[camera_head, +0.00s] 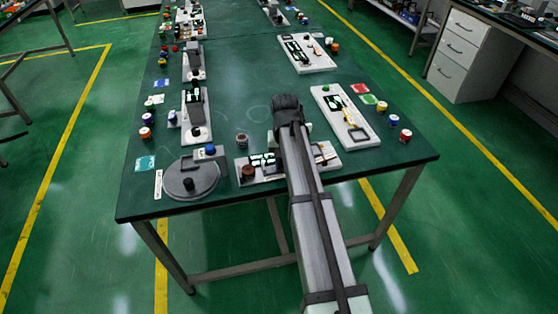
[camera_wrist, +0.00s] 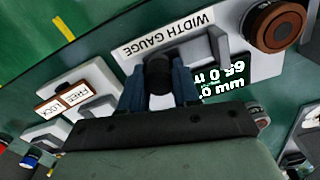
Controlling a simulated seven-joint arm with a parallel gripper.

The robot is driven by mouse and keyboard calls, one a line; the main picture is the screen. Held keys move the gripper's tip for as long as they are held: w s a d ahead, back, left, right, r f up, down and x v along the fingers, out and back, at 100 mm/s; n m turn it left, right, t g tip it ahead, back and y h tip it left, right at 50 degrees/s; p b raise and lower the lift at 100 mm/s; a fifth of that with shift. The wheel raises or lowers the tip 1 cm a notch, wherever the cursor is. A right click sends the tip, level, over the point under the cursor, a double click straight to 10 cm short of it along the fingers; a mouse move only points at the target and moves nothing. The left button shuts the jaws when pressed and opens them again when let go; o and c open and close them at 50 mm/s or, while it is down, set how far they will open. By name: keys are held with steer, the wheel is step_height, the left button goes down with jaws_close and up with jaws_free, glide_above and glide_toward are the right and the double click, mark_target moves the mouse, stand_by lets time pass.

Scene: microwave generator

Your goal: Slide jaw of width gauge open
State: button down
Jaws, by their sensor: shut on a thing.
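The width gauge (camera_head: 242,178) lies near the table's front edge, partly hidden by my arm in the head view. The wrist view shows its label "WIDTH GAUGE" (camera_wrist: 170,35), a dark display (camera_wrist: 222,85) with pale digits seen upside down, reading about 65.0 on one line, and a FREE/LOCK plate (camera_wrist: 65,100) at the left. My gripper (camera_wrist: 159,80) is shut on a dark round knob (camera_wrist: 159,68), with a blue-grey finger on each side. The jaw faces below the knob are mostly hidden by my gripper. I cannot tell the lock's setting.
A brown round knob (camera_wrist: 280,27) stands right of the label. In the head view a grey round turntable (camera_head: 192,180) is left of the gauge, and a white board with a yellow-handled device (camera_head: 345,115) is to the right. The table's middle (camera_head: 240,90) is mostly clear.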

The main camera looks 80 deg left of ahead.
steer(key=c, duration=0.8)
jaws_free()
step_height(320, 180, up, 14)
steer(key=shift+f, duration=0.1)
stand_by(0.4)
